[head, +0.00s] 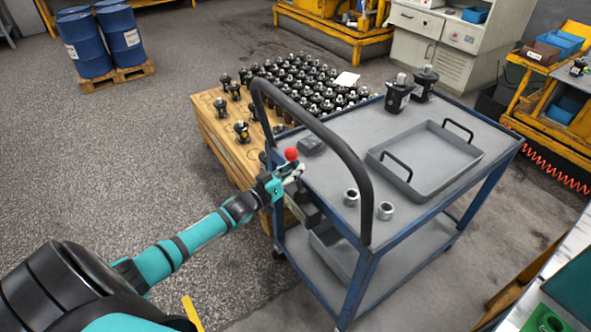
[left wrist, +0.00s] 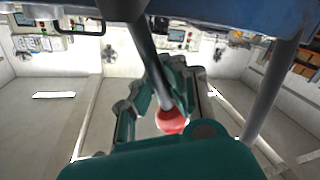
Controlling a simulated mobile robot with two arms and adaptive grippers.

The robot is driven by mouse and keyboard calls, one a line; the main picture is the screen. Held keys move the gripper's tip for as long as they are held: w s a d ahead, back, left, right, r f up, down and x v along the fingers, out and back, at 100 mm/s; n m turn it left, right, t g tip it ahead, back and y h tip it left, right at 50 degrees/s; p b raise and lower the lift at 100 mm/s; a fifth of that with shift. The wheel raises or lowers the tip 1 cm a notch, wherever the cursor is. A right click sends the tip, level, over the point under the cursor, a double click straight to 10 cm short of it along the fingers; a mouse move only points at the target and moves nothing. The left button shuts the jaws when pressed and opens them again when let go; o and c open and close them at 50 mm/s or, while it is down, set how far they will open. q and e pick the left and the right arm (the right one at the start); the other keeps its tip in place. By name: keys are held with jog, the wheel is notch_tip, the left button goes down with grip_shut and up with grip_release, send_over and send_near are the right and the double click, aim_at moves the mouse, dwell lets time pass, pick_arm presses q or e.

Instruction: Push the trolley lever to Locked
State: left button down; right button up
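The trolley lever shows its red ball knob (head: 291,154) at the left end of the blue-framed trolley (head: 332,181), by the foot of the black push handle. My left gripper (head: 294,172) is right beside the knob, just below it in the picture. In the left wrist view the lever's dark rod (left wrist: 147,55) comes down from the top to the red knob, in front of the teal fingers (left wrist: 168,75). Whether the fingers touch or close on the lever cannot be told. Any Locked marking is not readable. My right gripper is not in view.
The black push handle (head: 345,150) arches close above my left gripper. A grey tray (head: 425,158), two metal rings (head: 351,197) and two black motors (head: 398,97) are on the trolley top. A wooden pallet (head: 215,128) with many motors stands behind.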

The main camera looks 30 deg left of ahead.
pick_arm(q)
jog(key=shift+d, duration=0.1)
dwell(0.5)
jog(key=shift+s+d+r+m, duration=0.15)
jog(key=shift+s+d+m, duration=0.15)
jog(key=shift+d+m, duration=0.6)
jog(key=m, duration=0.1)
jog(key=d+m, duration=0.1)
jog(key=m, duration=0.1)
jog(key=shift+s+d+t, duration=0.1)
jog(key=shift+s+t, duration=0.3)
jog(key=shift+s+d+m+h+b, duration=0.2)
jog(key=shift+d+m+h+b, duration=0.35)
jog(key=shift+m, duration=0.45)
jog(key=shift+s+d+f+m+t+h+b, duration=0.15)
jog(key=shift+s+d+m+b, duration=0.15)
jog(key=shift+d+m, duration=0.45)
jog(key=shift+s+d+f+m+t+h+b, duration=0.15)
jog(key=shift+d+m+b, duration=0.2)
jog(key=shift+m, duration=0.8)
jog(key=shift+f, duration=0.1)
jog(key=c, duration=1.3)
grip_release()
